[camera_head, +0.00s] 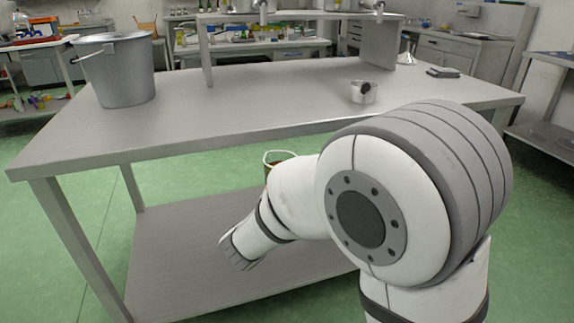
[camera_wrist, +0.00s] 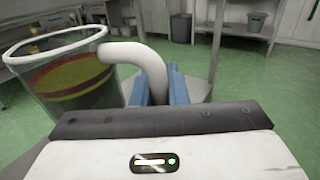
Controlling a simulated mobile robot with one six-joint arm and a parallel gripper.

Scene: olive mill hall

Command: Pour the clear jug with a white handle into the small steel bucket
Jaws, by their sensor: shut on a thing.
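In the head view, only the rim and a brown part of what looks like the jug (camera_head: 280,153) show behind my white arm, in front of the table; my gripper is hidden there. A steel bucket (camera_head: 118,75) with a bail handle stands upright on the table at the left, well apart from the jug. Its inside is hidden.
The steel table (camera_head: 230,105) has a wide clear top and a lower shelf (camera_head: 190,250). A small metal cup (camera_head: 364,93) with a dark spot stands right of centre. A raised shelf (camera_head: 300,16) runs along the back. A dark flat item (camera_head: 443,72) lies at the right.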

